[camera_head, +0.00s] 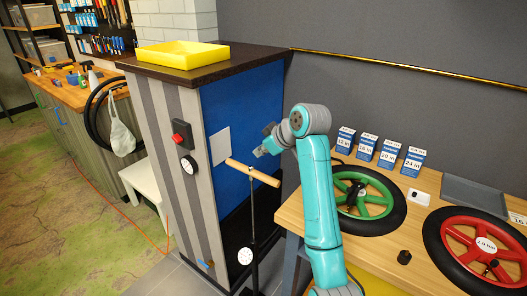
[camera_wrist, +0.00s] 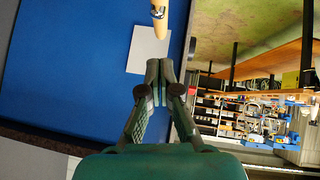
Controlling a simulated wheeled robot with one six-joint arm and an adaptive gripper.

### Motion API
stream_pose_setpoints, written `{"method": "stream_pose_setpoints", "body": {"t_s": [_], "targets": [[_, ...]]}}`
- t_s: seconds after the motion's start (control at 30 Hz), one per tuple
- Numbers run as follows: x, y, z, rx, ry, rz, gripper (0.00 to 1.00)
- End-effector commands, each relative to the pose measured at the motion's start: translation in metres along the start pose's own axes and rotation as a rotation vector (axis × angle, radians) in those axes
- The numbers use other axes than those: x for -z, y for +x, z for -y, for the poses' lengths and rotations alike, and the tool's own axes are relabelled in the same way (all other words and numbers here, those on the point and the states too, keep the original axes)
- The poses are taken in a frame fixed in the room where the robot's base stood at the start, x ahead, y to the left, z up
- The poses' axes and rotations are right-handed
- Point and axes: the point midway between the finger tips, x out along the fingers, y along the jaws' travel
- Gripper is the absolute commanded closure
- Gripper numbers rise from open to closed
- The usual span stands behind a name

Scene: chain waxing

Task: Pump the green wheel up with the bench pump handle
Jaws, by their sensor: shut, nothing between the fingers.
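The bench pump's wooden handle bar (camera_head: 252,172) sits on top of a thin dark upright rod in front of the blue cabinet panel. One end of the handle also shows at the top of the wrist view (camera_wrist: 159,14). A round white gauge (camera_head: 245,256) is low on the pump. The green wheel (camera_head: 372,204) with its black tyre lies flat on the wooden bench at right. Its hub area holds a dark fitting. My gripper (camera_head: 261,152) is above the handle, apart from it. In the wrist view its fingers (camera_wrist: 166,65) are shut and empty.
A red wheel (camera_head: 463,240) lies on the bench (camera_head: 405,250) near the green one. Several blue-and-white boxes (camera_head: 388,153) and a grey tray (camera_head: 470,193) stand behind. The striped cabinet (camera_head: 160,125) carries a yellow tray (camera_head: 183,63), a red switch and a dial. A white stool (camera_head: 146,183) is at left.

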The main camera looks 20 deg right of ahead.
Motion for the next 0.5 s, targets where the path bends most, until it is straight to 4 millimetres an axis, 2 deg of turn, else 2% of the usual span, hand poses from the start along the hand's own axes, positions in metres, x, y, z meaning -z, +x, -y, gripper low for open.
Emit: {"method": "stream_pose_setpoints", "body": {"t_s": [0.03, 0.3, 0.5], "targets": [[-0.001, 0.011, 0.001, 0.003, 0.001, 0.002, 1.0], [0.0, 0.061, 0.001, 0.001, 0.0, 0.001, 1.0], [-0.019, 0.08, 0.0, 0.0, 0.0, 0.001, 1.0]]}}
